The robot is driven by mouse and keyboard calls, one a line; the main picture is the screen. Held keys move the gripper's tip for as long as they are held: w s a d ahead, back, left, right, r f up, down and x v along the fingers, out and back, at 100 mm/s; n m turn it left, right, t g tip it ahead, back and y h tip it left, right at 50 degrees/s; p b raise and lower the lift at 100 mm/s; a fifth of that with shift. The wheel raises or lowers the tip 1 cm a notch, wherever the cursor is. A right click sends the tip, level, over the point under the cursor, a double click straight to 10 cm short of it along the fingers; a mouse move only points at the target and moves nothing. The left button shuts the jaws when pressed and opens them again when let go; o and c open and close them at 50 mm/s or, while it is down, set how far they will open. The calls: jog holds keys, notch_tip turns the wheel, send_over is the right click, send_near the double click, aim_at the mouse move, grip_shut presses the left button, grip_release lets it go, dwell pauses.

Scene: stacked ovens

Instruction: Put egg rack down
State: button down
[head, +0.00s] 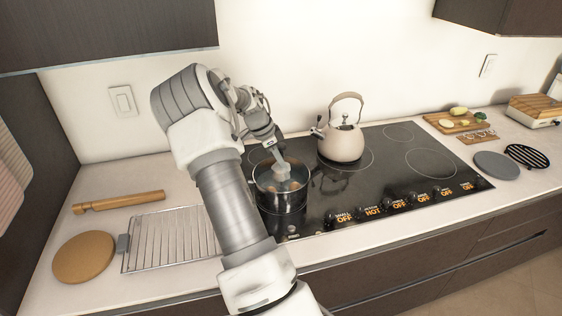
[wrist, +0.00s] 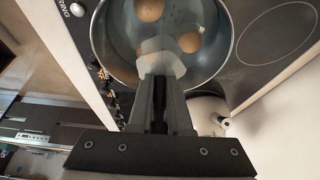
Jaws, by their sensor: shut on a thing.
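My gripper (head: 274,147) is above the pot and shut on the egg rack (head: 283,167), a pale grey piece that hangs down into the pot's mouth. In the wrist view my gripper's fingers (wrist: 159,85) close on the top of the egg rack (wrist: 160,47). Its lower part is hidden, and I cannot tell whether it touches the pot's bottom. The metal pot (head: 281,201) stands on the black cooktop at its left end. Brown eggs (wrist: 190,42) show inside the pot in the wrist view.
A beige kettle (head: 342,144) stands close behind and right of the pot. The cooktop (head: 385,185) is clear at the right.

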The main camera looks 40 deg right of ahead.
jog(key=c, duration=0.8)
grip_release()
jog(key=shift+c, duration=0.2)
jog(key=shift+r, duration=0.15)
jog(key=shift+r+p, duration=0.3)
jog(key=shift+p, duration=0.15)
jog(key=v, duration=1.1)
jog(key=s+a+r+n+t+y, duration=0.3)
jog(key=a+r+n, duration=0.35)
jog(key=a, duration=0.55)
jog(key=s+a+r+n+t+y, duration=0.1)
jog(key=s+a+n+t, duration=0.3)
jog(key=s+a+n, duration=1.3)
jog(key=s+a+r, duration=0.1)
jog(key=s+a, duration=0.2)
jog(key=a, duration=0.3)
jog(key=shift+s+t+b, duration=0.2)
jog(key=shift+t+b, duration=0.15)
jog(key=shift+t, duration=0.05)
